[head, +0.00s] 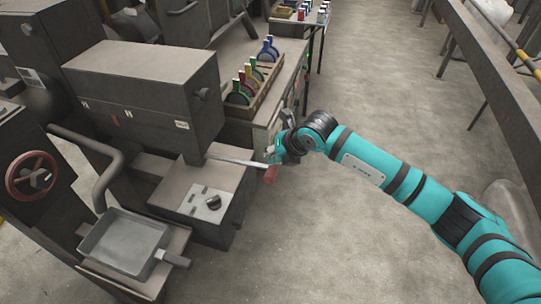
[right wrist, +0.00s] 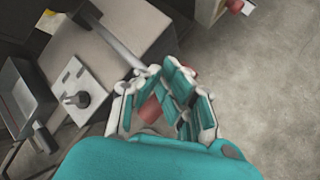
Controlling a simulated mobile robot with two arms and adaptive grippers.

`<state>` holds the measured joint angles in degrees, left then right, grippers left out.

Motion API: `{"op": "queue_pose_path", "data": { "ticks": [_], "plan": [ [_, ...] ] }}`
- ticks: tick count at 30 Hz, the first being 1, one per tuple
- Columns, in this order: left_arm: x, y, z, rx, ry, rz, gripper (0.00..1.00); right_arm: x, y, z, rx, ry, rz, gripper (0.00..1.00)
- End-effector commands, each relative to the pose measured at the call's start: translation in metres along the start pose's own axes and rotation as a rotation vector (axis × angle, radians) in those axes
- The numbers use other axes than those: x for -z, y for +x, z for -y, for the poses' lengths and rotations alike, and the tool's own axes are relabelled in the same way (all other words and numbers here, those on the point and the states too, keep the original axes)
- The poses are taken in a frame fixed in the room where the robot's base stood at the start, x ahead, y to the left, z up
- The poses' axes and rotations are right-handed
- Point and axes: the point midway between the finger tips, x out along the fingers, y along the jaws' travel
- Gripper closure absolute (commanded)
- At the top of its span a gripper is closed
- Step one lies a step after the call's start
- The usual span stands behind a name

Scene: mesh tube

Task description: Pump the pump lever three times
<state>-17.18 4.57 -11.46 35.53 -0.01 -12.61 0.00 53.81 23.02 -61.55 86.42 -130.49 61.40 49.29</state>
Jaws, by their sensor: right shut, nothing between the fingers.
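The pump lever (head: 235,160) is a thin grey bar that sticks out to the right from the grey machine. Its red grip (head: 270,174) hangs at the outer end, just below my right gripper (head: 272,154). In the right wrist view the grey bar (right wrist: 112,38) comes down from the upper left, and the red grip (right wrist: 151,109) shows partly behind the fingers of my right gripper (right wrist: 168,88). The right gripper is shut with nothing held, close to the grip; I cannot tell whether they touch. My left gripper is out of view.
A pump base with a black knob (head: 213,202) stands below the lever. A metal pan (head: 125,240) and a red handwheel (head: 32,176) are at the left. A wooden rack (head: 252,88) with coloured tools stands behind.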

Motion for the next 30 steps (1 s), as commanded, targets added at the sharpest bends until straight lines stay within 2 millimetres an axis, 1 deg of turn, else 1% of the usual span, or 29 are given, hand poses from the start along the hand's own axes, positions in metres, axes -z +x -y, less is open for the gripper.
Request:
{"op": "queue_pose_path", "data": {
  "ticks": [18, 30],
  "plan": [
    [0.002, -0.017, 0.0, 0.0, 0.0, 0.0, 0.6, -0.018, -0.025, -0.018, 0.001, 0.0, -0.001, 1.0],
    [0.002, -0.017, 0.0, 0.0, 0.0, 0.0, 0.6, -0.02, -0.027, -0.019, 0.001, 0.0, 0.0, 1.0]
  ]
}}
